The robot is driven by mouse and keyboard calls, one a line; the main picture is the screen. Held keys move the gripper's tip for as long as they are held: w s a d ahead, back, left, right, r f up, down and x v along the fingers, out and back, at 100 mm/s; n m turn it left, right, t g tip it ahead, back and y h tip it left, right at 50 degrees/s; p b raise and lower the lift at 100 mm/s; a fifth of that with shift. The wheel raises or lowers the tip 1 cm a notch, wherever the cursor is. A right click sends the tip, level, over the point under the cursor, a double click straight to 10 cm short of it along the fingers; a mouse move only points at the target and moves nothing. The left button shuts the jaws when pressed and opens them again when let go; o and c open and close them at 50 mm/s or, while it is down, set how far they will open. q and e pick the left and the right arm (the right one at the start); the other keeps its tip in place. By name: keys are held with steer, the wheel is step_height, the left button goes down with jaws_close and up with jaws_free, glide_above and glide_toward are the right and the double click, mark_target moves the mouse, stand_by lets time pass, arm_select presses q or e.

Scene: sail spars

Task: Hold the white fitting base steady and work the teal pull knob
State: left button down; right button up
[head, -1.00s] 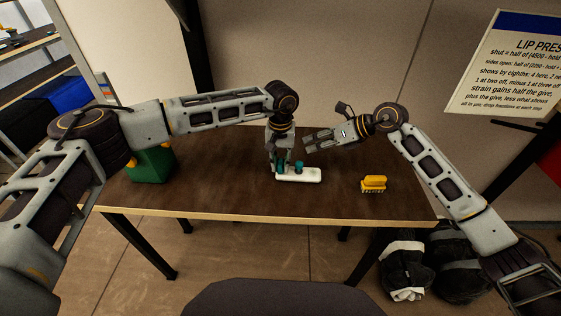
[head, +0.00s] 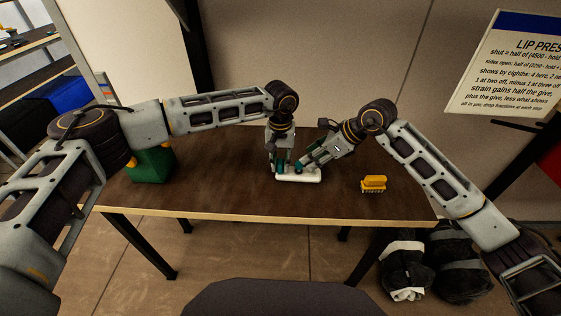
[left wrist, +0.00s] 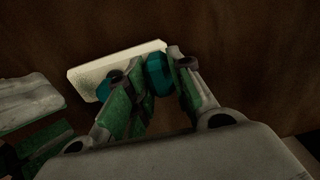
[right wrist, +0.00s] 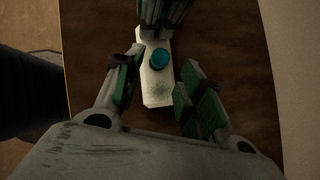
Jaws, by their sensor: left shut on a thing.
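The white fitting base (head: 312,178) lies flat on the table and also shows in both wrist views (left wrist: 90,75) (right wrist: 157,92). A round teal pull knob (right wrist: 159,58) stands on it. My left gripper (head: 281,168) is shut on a teal upright part (left wrist: 158,75) at the base's left end. A second teal piece (left wrist: 103,88), partly hidden by a finger, shows in that wrist view. My right gripper (right wrist: 161,64) is open above the base. Its fingers are spread to either side of the knob, and I cannot tell whether they touch it.
A yellow brush-like object (head: 373,184) stands on the table to the right of the base. A green container (head: 151,165) is at the table's left end. The front middle of the brown table (head: 225,195) is clear. Dark bags (head: 430,265) lie on the floor.

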mark_target(299, 163)
arm_select(q)
steer(key=shift+s+f, duration=0.15)
steer(key=shift+f, duration=0.15)
arm_select(e)
steer(key=shift+x, duration=2.35)
steer(key=c, duration=0.8)
steer(key=shift+c, duration=0.2)
steer(key=shift+r, duration=0.65)
steer(key=o, duration=1.1)
steer(key=v, duration=1.2)
